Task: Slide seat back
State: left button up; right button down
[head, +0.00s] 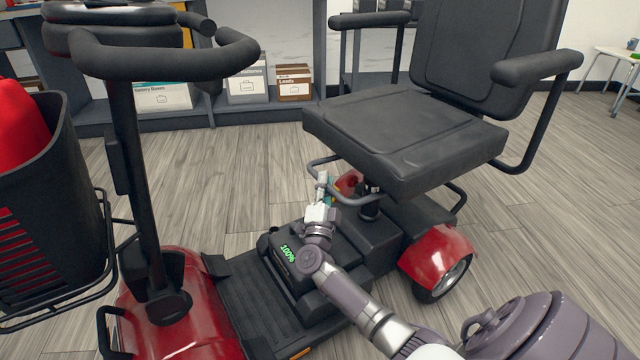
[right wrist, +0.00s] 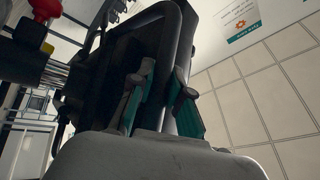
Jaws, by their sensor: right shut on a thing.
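The black padded seat (head: 405,135) of the red scooter stands on a post above the rear body, with its backrest (head: 468,50) to the right. A thin grey bar (head: 314,166) loops out under the seat's front edge. My right gripper (head: 325,183) is low in front of the seat, at this bar. In the right wrist view, my right gripper (right wrist: 162,95) has its fingers on both sides of a grey tube and is shut on it. The seat's dark underside (right wrist: 140,45) fills the area behind. My left gripper is not in view.
The tiller handlebar (head: 150,60) and basket (head: 45,200) stand at the left. The armrests (head: 537,67) stick out beside the seat. Boxes (head: 247,84) sit on a shelf behind. The floor behind the scooter is clear.

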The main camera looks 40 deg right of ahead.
jog(key=c, duration=1.1)
grip_release()
jog(key=shift+s+d+f, duration=0.1)
jog(key=shift+s+d, duration=0.05)
jog(key=shift+d, duration=0.2)
jog(key=shift+a, duration=0.1)
jog(key=shift+a+f, duration=0.1)
jog(key=shift+a, duration=0.1)
jog(key=v, duration=1.1)
jog(key=shift+s, duration=0.25)
jog(key=shift+a, duration=0.2)
